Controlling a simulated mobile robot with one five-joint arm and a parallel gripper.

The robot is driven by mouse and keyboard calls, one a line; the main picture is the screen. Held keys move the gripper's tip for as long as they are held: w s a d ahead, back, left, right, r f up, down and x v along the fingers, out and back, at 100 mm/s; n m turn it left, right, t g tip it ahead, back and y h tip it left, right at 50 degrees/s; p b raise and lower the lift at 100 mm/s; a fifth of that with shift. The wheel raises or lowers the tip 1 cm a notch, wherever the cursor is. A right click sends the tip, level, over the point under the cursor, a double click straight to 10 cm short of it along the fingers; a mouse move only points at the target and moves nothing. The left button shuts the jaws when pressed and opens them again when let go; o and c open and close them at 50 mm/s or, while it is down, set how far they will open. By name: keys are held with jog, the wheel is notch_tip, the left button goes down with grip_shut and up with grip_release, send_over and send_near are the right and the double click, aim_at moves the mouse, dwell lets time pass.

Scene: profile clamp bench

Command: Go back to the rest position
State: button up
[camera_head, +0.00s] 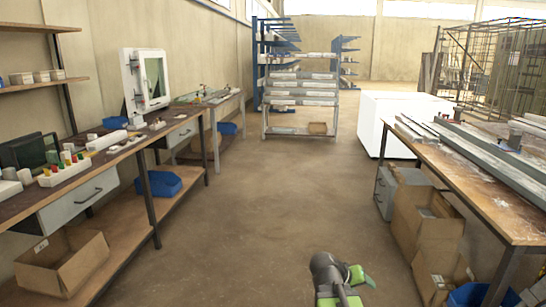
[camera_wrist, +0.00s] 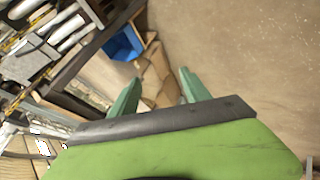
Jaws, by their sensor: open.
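My gripper (camera_head: 360,277) shows low in the head view, right of centre, over the bare floor of the aisle. Its green fingers and dark wrist are in sight there, and part of the arm is cut off by the lower edge. In the wrist view my gripper (camera_wrist: 160,77) has its two green fingers spread apart with nothing between them. It is open and empty and touches nothing that I can see.
A workbench (camera_head: 509,223) with metal profiles stands at the right, with cardboard boxes (camera_head: 424,222) and a blue bin (camera_head: 470,295) below. Another long bench (camera_head: 110,158) runs along the left wall. A rack (camera_head: 300,105) stands at the back. The floor (camera_head: 275,205) between is clear.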

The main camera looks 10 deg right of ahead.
jog(key=s+a+f+n+g+y, duration=0.1)
jog(key=s+a+f+y, duration=0.15)
jog(key=a, duration=0.45)
jog(key=s+a+f+n+g+y, duration=0.1)
jog(key=s+a+f+y, duration=0.15)
jog(key=a, duration=0.45)
jog(key=s+a+f+n+g+y, duration=0.1)
jog(key=a+f+y, duration=0.15)
jog(key=a, duration=0.35)
notch_tip(320, 180, up, 26)
jog(key=p, duration=2.5)
jog(key=shift+s+a+y, duration=0.15)
jog(key=shift+a+y, duration=0.05)
jog(key=shift+y, duration=0.25)
jog(key=shift+f, duration=0.1)
